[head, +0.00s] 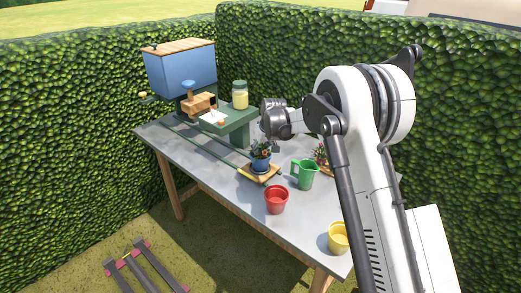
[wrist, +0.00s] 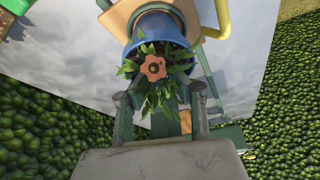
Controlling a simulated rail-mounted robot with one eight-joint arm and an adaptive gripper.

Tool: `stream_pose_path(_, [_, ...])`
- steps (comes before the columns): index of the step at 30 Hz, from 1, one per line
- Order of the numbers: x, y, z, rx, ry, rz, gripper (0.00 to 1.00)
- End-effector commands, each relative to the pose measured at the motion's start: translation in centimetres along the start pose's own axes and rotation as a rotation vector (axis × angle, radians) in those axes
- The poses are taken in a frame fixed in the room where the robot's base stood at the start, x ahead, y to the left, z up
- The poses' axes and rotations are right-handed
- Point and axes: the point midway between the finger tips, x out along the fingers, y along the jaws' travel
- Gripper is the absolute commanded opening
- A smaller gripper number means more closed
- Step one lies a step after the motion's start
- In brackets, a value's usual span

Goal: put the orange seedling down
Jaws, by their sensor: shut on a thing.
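The orange seedling, an orange flower (wrist: 153,68) with green leaves, is at the mouth of a blue pot (head: 261,164). The pot stands on a small wooden tray (head: 247,174) on the grey table (head: 222,186). My gripper (wrist: 161,104) is shut on the seedling, with one finger on each side of its leaves. In the head view my gripper is right above the pot, and its fingertips are hard to make out. The blue pot (wrist: 159,26) also shows in the wrist view, behind the flower. The seedling's lower end is hidden by leaves and pot.
A green jug (head: 305,175) stands right of the tray, and a red pot (head: 276,200) in front. A yellow pot (head: 338,238) is near the front corner. Another flowering plant (head: 320,154) is partly behind my arm. A blue-hopper machine (head: 182,73) and jar (head: 240,96) stand behind.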

Motion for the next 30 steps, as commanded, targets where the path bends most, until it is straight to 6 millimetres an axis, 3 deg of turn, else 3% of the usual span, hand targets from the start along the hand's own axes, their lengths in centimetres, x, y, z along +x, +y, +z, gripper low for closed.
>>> stream_pose_path(3, [0.4, 0.0, 0.2, 0.0, 0.0, 0.0, 0.0])
stream_pose_path(4, [0.3, 0.0, 0.1, 0.0, 0.0, 0.0, 0.23])
stream_pose_path(8, [0.2, 0.0, 0.1, 0.0, 0.0, 0.0, 0.38])
stream_pose_path(20, [-0.5, 0.0, -0.1, 0.0, 0.0, 0.0, 0.38])
stream_pose_path(30, [-6.3, 0.0, 0.1, 0.001, 0.0, 0.0, 0.38])
